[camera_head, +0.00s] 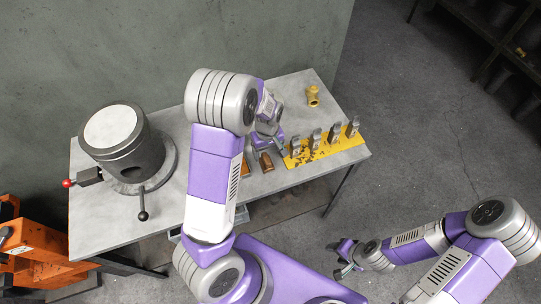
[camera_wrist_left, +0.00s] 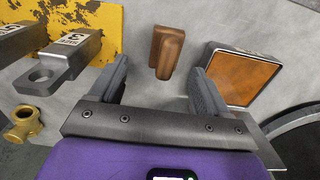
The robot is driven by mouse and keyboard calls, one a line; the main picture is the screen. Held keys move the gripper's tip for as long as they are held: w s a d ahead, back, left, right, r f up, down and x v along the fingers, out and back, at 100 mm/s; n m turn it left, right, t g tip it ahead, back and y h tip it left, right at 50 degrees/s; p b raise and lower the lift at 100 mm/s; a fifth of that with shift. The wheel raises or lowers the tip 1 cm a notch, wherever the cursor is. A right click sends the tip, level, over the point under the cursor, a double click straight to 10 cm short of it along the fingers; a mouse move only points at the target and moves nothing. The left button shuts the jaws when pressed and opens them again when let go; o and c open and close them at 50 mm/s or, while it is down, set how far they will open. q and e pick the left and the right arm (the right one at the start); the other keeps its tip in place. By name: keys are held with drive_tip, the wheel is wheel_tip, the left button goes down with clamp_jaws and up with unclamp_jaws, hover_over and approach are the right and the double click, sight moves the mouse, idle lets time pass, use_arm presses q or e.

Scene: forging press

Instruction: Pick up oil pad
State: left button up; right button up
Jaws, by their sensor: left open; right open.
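A small brown block with a raised grip (camera_wrist_left: 166,50), which looks like the oil pad, lies on the grey table; it also shows in the head view (camera_head: 266,162). Beside it is a dark-framed square tray (camera_wrist_left: 242,76) with an orange-brown surface, partly hidden by my arm in the head view (camera_head: 247,169). My left gripper (camera_head: 268,144) is open above the table by the block. In the left wrist view its fingers (camera_wrist_left: 160,88) are spread and empty, with the block ahead between them and the tray by the right finger. My right gripper (camera_head: 345,262) is open, away from the table.
A yellow plate (camera_head: 325,151) holds several grey numbered metal pieces (camera_head: 316,138) right of the block. A brass fitting (camera_head: 313,96) stands at the table's back right. A large dark cylinder with a pale top (camera_head: 112,128) and levers stands at left. An orange machine (camera_head: 35,250) is lower left.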

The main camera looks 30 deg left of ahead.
sight(266, 158)
use_arm(q)
drive_tip(key=f, duration=0.2)
drive_tip(key=s+f, duration=0.1)
drive_tip(key=f, duration=0.2)
drive_tip(key=shift+a, duration=0.15)
drive_tip(key=shift+f+b, duration=0.3)
drive_tip(key=shift+f, duration=0.2)
drive_tip(key=shift+w, duration=0.1)
drive_tip(key=c, duration=1.2)
drive_tip(key=shift+r, duration=0.1)
wheel_tip(266, 158, up, 10)
drive_tip(key=shift+f+p, duration=0.1)
drive_tip(key=shift+p, duration=0.65)
drive_tip(key=o, duration=0.5)
drive_tip(key=c, duration=0.3)
